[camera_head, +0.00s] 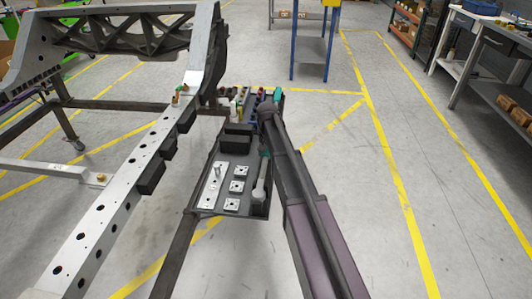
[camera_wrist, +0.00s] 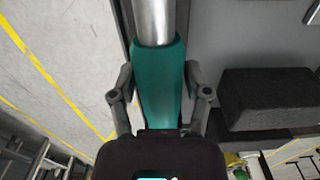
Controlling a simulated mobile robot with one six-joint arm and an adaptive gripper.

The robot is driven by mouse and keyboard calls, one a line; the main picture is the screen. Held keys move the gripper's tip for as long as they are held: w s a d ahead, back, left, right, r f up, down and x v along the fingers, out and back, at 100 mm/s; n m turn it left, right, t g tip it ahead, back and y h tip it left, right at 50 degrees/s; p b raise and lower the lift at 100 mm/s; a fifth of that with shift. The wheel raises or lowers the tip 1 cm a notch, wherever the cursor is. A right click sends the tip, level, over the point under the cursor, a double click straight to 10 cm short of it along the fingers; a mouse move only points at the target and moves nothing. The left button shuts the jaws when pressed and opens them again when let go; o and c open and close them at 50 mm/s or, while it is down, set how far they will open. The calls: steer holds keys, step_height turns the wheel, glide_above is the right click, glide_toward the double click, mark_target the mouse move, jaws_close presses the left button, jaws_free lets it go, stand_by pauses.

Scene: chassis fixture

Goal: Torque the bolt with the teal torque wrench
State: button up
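The teal torque wrench lies in the dark tray, with its silver shaft (camera_head: 260,188) toward the near end and part of its teal handle (camera_head: 265,153) showing beside my arm. In the wrist view its teal handle (camera_wrist: 160,85) lies between the two fingers of my gripper (camera_wrist: 160,78). The fingertips are close to both sides of the handle; whether they press on it I cannot tell. In the head view my arm hides the gripper. A small upright metal piece (camera_head: 218,171) stands on a pale plate in the tray; I cannot tell which bolt is meant.
The chassis rail (camera_head: 118,190) with holes and dark brackets runs left of the tray (camera_head: 234,208). Dark blocks (camera_wrist: 268,97) and small square plates (camera_head: 237,187) lie in the tray. A blue-legged stand (camera_head: 311,50) is behind.

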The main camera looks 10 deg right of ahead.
jaws_close()
steer(key=shift+r, duration=0.1)
